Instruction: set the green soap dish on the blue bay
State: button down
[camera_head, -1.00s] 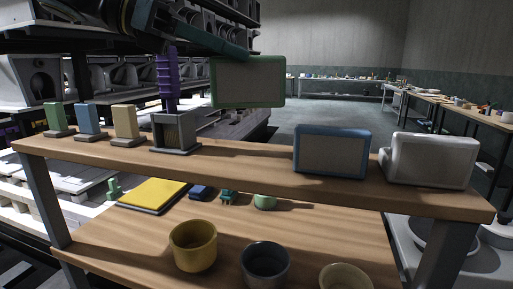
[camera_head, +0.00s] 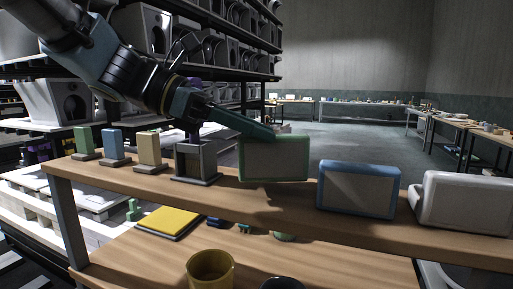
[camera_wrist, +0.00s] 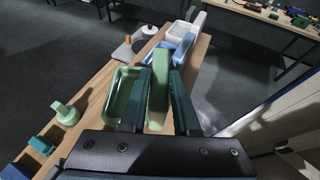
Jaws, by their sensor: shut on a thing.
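The green soap dish (camera_head: 273,160), a box shape with a green rim around a greyer face, stands upright at the top shelf. My gripper (camera_head: 268,137) reaches it from the upper left and is shut on its upper part. In the wrist view a thick green part of the dish (camera_wrist: 160,78) lies between the two fingers, and its recessed side shows left of them. Its lower edge is at the shelf surface; whether it touches cannot be told. A small upright blue block (camera_head: 113,146) stands on a dark base at the left. Which spot is the blue bay is not clear.
A blue box (camera_head: 358,188) and a white box (camera_head: 466,204) stand right of the dish. Green (camera_head: 84,142) and cream (camera_head: 150,152) blocks and a grey holder (camera_head: 195,162) stand left. Mugs, including a yellow one (camera_head: 210,270), are on the lower shelf.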

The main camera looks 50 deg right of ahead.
aim_at(253, 180)
jog(key=shift+f+p, duration=0.45)
jog(key=shift+f, duration=1)
jog(key=c, duration=0.7)
grip_release()
jog(key=shift+f, duration=0.1)
jog(key=shift+o, duration=0.2)
jog(key=shift+f, duration=0.15)
jog(key=shift+w+a+b, duration=0.15)
jog(key=shift+b, duration=0.35)
jog(key=b+v, duration=0.2)
jog(key=v, duration=0.8)
jog(key=shift+w+r, duration=0.15)
jog(key=shift+r, duration=0.3)
